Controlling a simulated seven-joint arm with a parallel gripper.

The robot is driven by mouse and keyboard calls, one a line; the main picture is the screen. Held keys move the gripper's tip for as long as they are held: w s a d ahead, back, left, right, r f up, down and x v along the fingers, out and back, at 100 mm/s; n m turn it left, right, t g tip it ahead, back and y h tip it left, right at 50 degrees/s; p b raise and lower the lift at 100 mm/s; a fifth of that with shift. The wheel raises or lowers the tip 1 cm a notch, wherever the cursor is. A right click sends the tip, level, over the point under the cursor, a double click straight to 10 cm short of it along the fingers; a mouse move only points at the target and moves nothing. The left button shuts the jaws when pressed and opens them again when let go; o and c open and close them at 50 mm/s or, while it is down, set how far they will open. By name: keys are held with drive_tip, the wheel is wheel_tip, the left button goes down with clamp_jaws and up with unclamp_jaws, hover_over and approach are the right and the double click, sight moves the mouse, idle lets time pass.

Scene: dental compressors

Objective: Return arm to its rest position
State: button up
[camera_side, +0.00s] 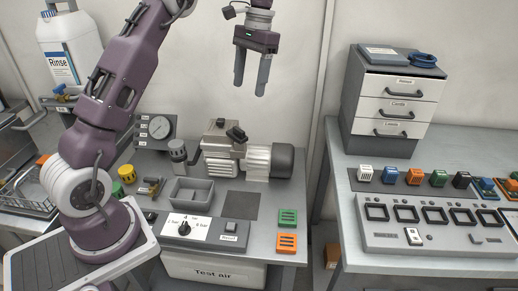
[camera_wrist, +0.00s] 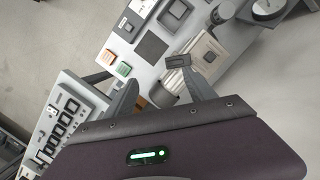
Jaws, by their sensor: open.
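My gripper (camera_side: 251,86) hangs fingers-down in the upper middle of the side view, well above the compressor bench. Its two grey fingers are apart with nothing between them. In the wrist view my gripper (camera_wrist: 158,88) also shows as two spread fingers over the bench. My purple arm rises from its base at the left. The compressor (camera_side: 246,155), with a silver motor and dark end cap, stands on the bench below the gripper and clear of it.
The bench holds a gauge (camera_side: 155,129), a grey tray (camera_side: 192,191), a dial panel (camera_side: 200,229), and green (camera_side: 288,217) and orange (camera_side: 287,242) blocks. At right are a drawer unit (camera_side: 394,100) and a slotted panel (camera_side: 430,230). The air around the gripper is free.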

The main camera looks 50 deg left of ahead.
drive_tip(key=s+d+r+t, duration=0.4)
drive_tip(key=s+d+r, duration=0.55)
drive_tip(key=s, duration=0.25)
drive_tip(key=s+d+f+t, duration=0.2)
drive_tip(key=s+d+f, duration=0.1)
drive_tip(key=s, duration=0.5)
drive_tip(key=s+d+f+m+t, duration=0.1)
drive_tip(key=s+d+f+t, duration=0.1)
drive_tip(key=s, duration=0.6)
drive_tip(key=shift+d+f, duration=0.8)
drive_tip(key=shift+d, duration=0.2)
